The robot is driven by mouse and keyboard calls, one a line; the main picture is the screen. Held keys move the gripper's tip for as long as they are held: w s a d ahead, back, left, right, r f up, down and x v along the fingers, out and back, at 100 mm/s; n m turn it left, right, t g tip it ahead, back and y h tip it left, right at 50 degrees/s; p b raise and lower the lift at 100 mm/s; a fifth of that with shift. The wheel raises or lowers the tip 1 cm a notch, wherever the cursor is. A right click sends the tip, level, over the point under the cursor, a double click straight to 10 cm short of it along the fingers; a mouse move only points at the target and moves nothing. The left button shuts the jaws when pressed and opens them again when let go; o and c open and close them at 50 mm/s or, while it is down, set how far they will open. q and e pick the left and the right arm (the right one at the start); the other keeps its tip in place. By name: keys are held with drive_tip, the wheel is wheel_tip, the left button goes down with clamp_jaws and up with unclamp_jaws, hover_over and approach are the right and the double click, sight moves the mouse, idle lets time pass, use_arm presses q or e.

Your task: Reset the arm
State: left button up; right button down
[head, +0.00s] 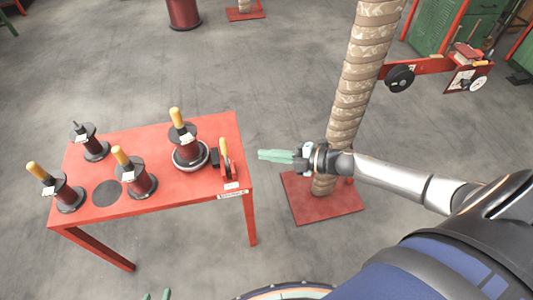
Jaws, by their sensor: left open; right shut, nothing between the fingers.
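My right gripper (262,155), with pale green fingers, reaches in from the right on its outstretched arm. It is shut and empty, just past the right edge of the red table (190,196). Only the green fingertips of my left gripper (156,296) show at the bottom edge, apart from each other and empty. The rest of the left arm is out of view.
Several dark spools stand on the table, some with yellow handles (177,117). A red device (226,160) stands near its right edge. A tall wrapped coil column (358,80) rises from a red base plate (300,205) behind my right arm.

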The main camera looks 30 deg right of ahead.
drive_tip(key=s+a+f+m+g+h+p, duration=0.1)
drive_tip(key=s+a+m+h+p, duration=0.3)
drive_tip(key=s+m, duration=0.5)
drive_tip(key=s+a+f+m+g+h+p, duration=0.1)
drive_tip(key=s+a+m+h+p, duration=0.3)
drive_tip(key=s+m, duration=0.5)
drive_tip(key=shift+s+f+m, duration=0.25)
drive_tip(key=shift+f+m, duration=0.1)
drive_tip(key=shift+m, duration=0.85)
